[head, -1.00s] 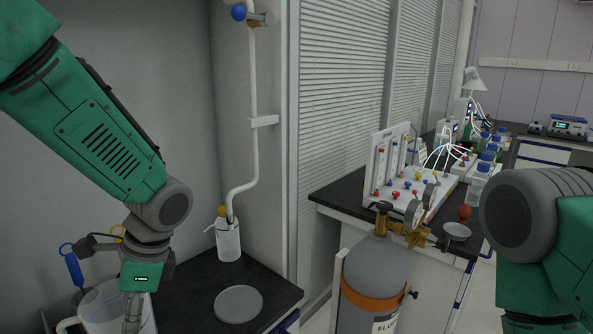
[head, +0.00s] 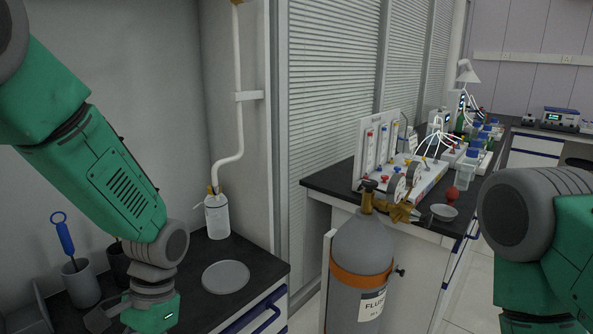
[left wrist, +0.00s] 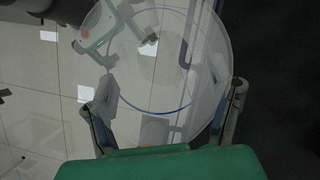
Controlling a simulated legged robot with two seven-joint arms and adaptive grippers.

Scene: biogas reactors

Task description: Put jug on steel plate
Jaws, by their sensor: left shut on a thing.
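The jug (left wrist: 160,65) is a clear, round, see-through vessel that fills the middle of the left wrist view. My left gripper (left wrist: 168,112) is shut on it, with one finger on each side. Floor tiles show through and beside the jug, and a dark surface lies at the right. The steel plate (head: 226,277) is a flat grey disc on the black counter, bare, to the right of my left wrist.
A white bottle (head: 217,216) with a tube stands behind the plate. A grey cup (head: 80,283) with a blue-handled tool stands at the left of the counter (head: 255,262). A gas cylinder (head: 360,265) stands on the floor to the right.

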